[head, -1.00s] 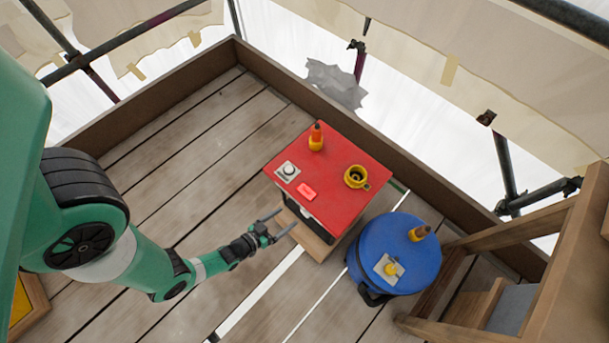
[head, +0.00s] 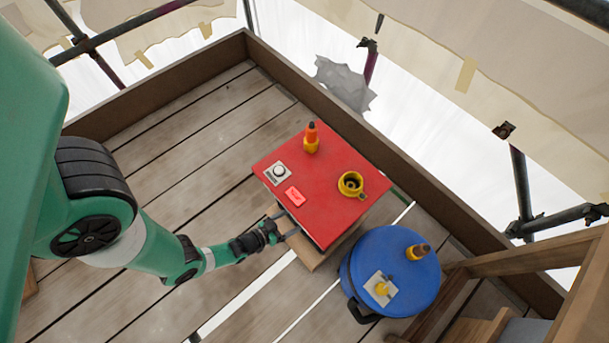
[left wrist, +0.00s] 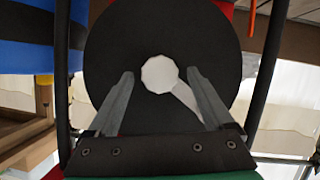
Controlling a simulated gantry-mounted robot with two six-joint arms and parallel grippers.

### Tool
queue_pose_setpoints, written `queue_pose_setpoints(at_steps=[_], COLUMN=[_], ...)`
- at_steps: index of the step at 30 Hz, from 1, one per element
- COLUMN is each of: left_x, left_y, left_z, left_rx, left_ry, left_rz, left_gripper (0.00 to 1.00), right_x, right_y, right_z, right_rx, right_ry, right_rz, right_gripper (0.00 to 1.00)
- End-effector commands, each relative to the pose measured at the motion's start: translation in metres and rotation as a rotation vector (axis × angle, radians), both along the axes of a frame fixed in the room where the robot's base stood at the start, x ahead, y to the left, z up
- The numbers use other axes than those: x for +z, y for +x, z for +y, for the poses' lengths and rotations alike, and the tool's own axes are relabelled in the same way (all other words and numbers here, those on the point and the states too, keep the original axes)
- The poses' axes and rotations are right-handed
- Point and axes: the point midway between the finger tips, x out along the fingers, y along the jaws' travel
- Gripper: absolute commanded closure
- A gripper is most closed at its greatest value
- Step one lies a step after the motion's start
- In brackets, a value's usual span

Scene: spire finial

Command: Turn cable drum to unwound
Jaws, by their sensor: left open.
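A large black disc (left wrist: 205,40), which looks like the cable drum's face, fills the middle of the left wrist view. It has a pale round hub (left wrist: 158,74) and a pale arm (left wrist: 187,97) running from the hub toward lower right, partly behind a finger. My left gripper (head: 292,224) is open and empty at the side of the red-topped box (head: 325,195). In the left wrist view its fingertips (left wrist: 160,73) stand either side of the hub. Contact cannot be told. The drum is hidden under the red top in the head view. My right gripper is not in view.
On the red top are an orange-and-yellow bottle-like piece (head: 311,140), a yellow cup (head: 350,184), a dial plate (head: 278,173) and a red block (head: 294,196). A blue round container (head: 400,255) stands close right. Plank floor (head: 190,150) is clear to the left.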

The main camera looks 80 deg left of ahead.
Motion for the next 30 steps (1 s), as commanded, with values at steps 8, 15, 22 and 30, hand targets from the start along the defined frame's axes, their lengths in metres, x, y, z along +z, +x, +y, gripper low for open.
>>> queue_pose_setpoints(at_steps=[8,15,22,30], left_x=[-0.0049,-0.0046,-0.0046,-0.0046], left_y=[0.0028,0.0029,0.0029,0.003], left_z=[0.0032,0.0032,0.0031,0.0032], left_rx=[0.006,0.005,0.005,0.005], left_ry=[0.0,0.0,0.0,0.0], left_rz=[0.001,0.0,0.0,0.0], left_gripper=[0.15,0.36,0.78,1.0], right_x=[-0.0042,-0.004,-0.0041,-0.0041], right_y=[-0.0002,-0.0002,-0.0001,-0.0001], right_z=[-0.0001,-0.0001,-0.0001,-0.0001], right_rx=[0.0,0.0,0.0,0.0], right_ry=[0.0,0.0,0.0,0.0], right_rz=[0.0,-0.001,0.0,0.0], right_gripper=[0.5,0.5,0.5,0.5])
